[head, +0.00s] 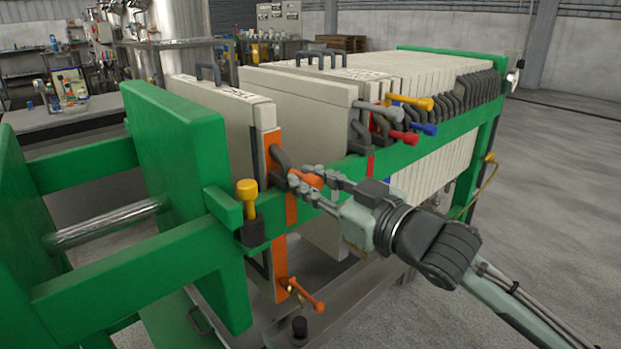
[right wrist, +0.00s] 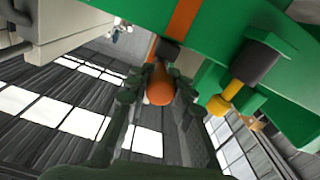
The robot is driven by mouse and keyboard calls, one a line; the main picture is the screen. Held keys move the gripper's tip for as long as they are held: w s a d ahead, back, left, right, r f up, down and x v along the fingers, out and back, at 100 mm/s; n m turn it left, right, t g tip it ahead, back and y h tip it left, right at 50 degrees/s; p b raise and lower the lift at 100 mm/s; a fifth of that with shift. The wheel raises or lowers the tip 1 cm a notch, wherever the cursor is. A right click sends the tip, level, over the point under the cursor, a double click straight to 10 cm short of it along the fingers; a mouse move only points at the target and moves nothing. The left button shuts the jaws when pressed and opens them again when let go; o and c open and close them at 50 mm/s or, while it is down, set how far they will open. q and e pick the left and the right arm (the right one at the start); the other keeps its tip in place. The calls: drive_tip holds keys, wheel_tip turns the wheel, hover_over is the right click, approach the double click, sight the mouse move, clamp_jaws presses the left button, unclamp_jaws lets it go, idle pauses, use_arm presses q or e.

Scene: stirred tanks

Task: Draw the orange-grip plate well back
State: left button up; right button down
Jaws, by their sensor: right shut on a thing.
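The orange-grip plate (head: 222,118) is a pale slab with an orange edge strip (head: 273,148), hanging upright in the green filter press. My left gripper is not in view.
A pale plate (head: 305,110) and a packed stack (head: 430,72) with grey, yellow, red and blue handles stand to the right. A yellow-topped knob (head: 247,195) sits by the rail (head: 400,157) on the left. A drip tray lies below.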

drive_tip(key=c, duration=1.3)
unclamp_jaws()
drive_tip(key=shift+a, duration=0.1)
drive_tip(key=v, duration=1.2)
drive_tip(key=shift+w, duration=0.1)
